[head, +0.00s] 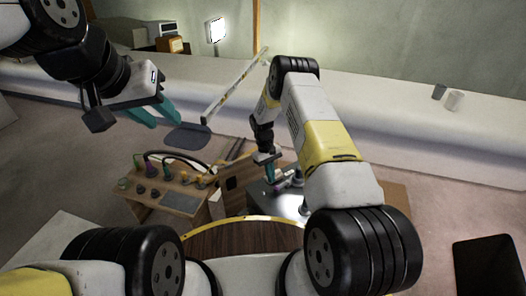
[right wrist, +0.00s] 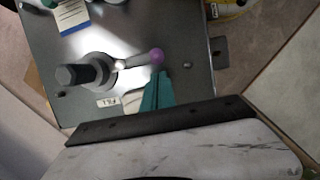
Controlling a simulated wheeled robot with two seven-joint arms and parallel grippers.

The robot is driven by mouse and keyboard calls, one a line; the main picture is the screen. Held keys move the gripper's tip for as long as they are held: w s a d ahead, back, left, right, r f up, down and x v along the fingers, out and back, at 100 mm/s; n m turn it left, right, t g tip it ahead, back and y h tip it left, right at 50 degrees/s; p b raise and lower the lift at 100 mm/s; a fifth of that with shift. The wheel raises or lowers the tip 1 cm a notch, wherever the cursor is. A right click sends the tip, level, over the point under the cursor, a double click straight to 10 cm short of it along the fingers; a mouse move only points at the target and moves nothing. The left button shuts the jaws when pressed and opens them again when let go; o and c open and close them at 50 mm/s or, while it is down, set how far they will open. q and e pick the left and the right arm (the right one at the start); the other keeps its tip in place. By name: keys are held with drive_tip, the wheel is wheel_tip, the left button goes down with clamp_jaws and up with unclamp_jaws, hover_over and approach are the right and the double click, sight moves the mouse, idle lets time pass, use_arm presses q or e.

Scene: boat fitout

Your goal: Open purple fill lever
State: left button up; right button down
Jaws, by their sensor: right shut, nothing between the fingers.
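The purple fill lever shows in the right wrist view as a metal arm ending in a purple ball knob (right wrist: 156,57). It runs from a round valve with a dark cap (right wrist: 83,75) on a grey panel (right wrist: 45,28). A FILL label (right wrist: 107,101) is beside the valve. My right gripper (right wrist: 161,76) is shut and empty, its teal fingertips close beside the knob; I cannot tell if they touch. In the head view, my right gripper (head: 270,168) is low over the grey unit (head: 290,207). My left gripper (head: 166,122) is open and empty, raised at upper left.
A wooden console (head: 167,196) with knobs, coloured plugs and dark cables stands left of the grey unit. A blue-and-white label (right wrist: 73,18) is on the grey panel.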

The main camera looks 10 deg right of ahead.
sight(276, 188)
drive_tip(key=shift+s+d+f, duration=0.1)
drive_tip(key=shift+s+d, duration=0.15)
drive_tip(key=shift+s, duration=0.3)
drive_tip(key=shift+s+n, duration=0.5)
drive_tip(key=shift+n, duration=0.4)
drive_tip(key=s+n, duration=0.1)
drive_tip(key=n+h, duration=0.1)
drive_tip(key=shift+s+d+n+t, duration=0.25)
drive_tip(key=shift+s+n+t, duration=0.1)
drive_tip(key=shift+n+t, duration=0.05)
drive_tip(key=s+n, duration=0.1)
drive_tip(key=d+n+t, duration=0.1)
drive_tip(key=n, duration=0.1)
drive_tip(key=shift+s+n+h, duration=0.3)
drive_tip(key=shift+s, duration=0.05)
drive_tip(key=d+n, duration=0.1)
drive_tip(key=n, duration=0.1)
drive_tip(key=s+n+t, duration=0.1)
drive_tip(key=shift+s+d+n, duration=0.2)
drive_tip(key=shift+d+n, duration=0.15)
drive_tip(key=shift+n, duration=0.05)
drive_tip(key=d+n, duration=0.1)
drive_tip(key=n+t, duration=0.1)
drive_tip(key=n, duration=0.1)
drive_tip(key=shift+s+d, duration=0.3)
drive_tip(key=shift+d, duration=0.05)
drive_tip(key=shift+d+n, duration=0.3)
drive_tip(key=shift+d, duration=0.45)
drive_tip(key=shift+d, duration=0.15)
